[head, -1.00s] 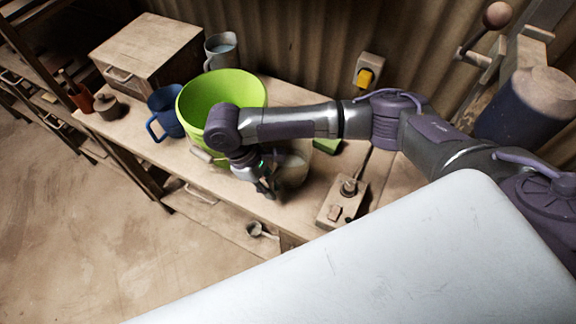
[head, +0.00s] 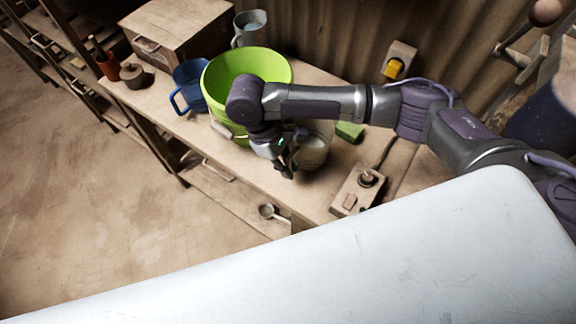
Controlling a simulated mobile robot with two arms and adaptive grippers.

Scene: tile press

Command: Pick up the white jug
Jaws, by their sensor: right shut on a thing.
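The white jug (head: 315,152) stands on the wooden bench, to the right of the green bucket. It is partly hidden behind my right gripper and forearm, so its rim and handle do not show clearly. My right gripper (head: 288,168) points down at the jug's left front side and is shut on it, apparently at the handle. I cannot see clear space under the jug. My left gripper is not in view.
A green bucket (head: 222,88), blue jug (head: 188,88) and grey jug (head: 247,34) stand left of the white jug. A green block (head: 350,131) and a switch box (head: 357,194) lie to its right. A wooden chest (head: 172,33) stands at the back left.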

